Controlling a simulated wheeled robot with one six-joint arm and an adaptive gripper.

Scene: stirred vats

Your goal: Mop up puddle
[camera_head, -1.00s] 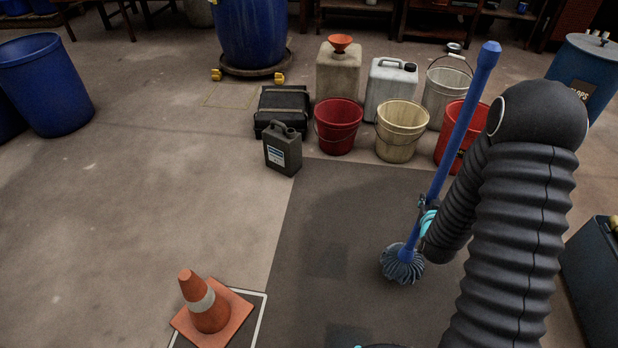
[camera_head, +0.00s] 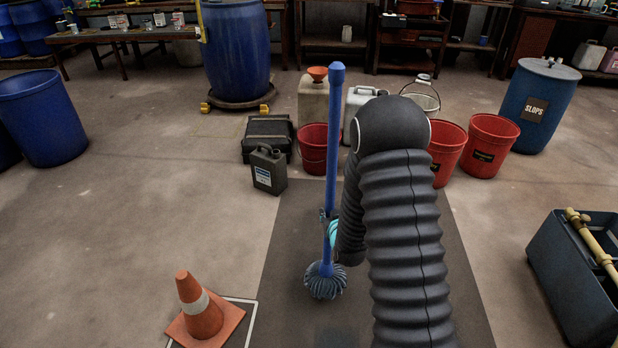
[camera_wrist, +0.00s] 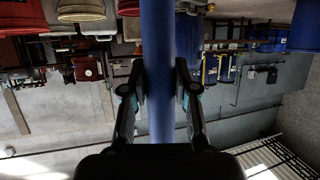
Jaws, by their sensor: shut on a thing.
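The mop has a blue handle (camera_head: 333,140) and a grey-blue stringy head (camera_head: 325,281). My gripper (camera_head: 328,222) is shut on the lower part of the handle. The wrist view shows the handle (camera_wrist: 158,45) between the two fingers. The mop stands nearly upright, head down, over the dark floor mat (camera_head: 285,255). I cannot tell whether the head touches the mat. I cannot make out a clear puddle; my arm hides part of the mat.
An orange cone (camera_head: 203,310) stands at the front left. A grey jug (camera_head: 268,170), a black case (camera_head: 268,136) and red buckets (camera_head: 492,143) line the back. A blue slops drum (camera_head: 540,105) and a dark bin (camera_head: 575,285) are at right.

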